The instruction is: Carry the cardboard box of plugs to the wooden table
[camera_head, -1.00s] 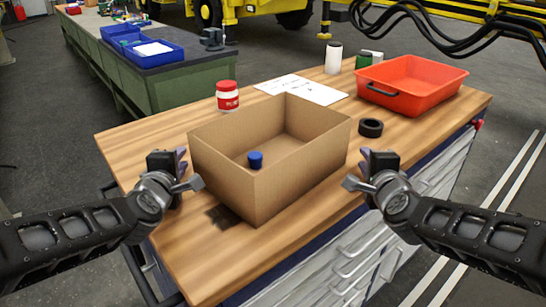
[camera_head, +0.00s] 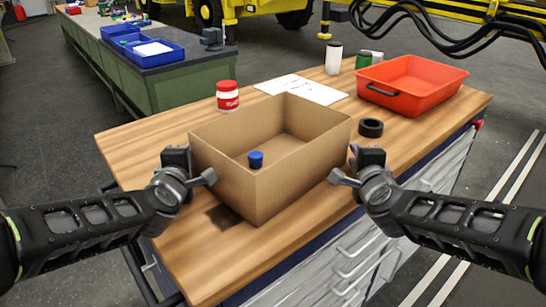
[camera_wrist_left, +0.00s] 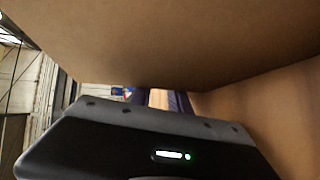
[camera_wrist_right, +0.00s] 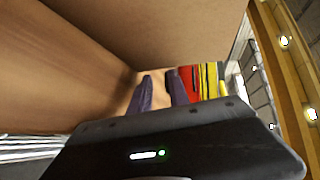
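The open cardboard box (camera_head: 230,185) stands upright on the wooden table (camera_head: 140,145). One blue plug (camera_head: 255,160) shows inside, near its front corner; the rest of the floor is partly hidden by the walls. My left gripper (camera_wrist_left: 158,98) is at the box's left side, its fingers apart with nothing seen between them. My right gripper (camera_wrist_right: 160,90) is at the box's right side, its purple fingers also apart and empty. The box wall fills much of both wrist views. I cannot tell whether either gripper touches the box.
A red-lidded jar (camera_head: 227,96), white paper (camera_head: 305,89), a black ring (camera_head: 370,128), a white cylinder (camera_head: 333,60) and a red tray (camera_head: 412,82) share the tabletop. A green bench (camera_head: 175,85) with blue bins (camera_head: 142,50) stands behind left. Grey floor lies between.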

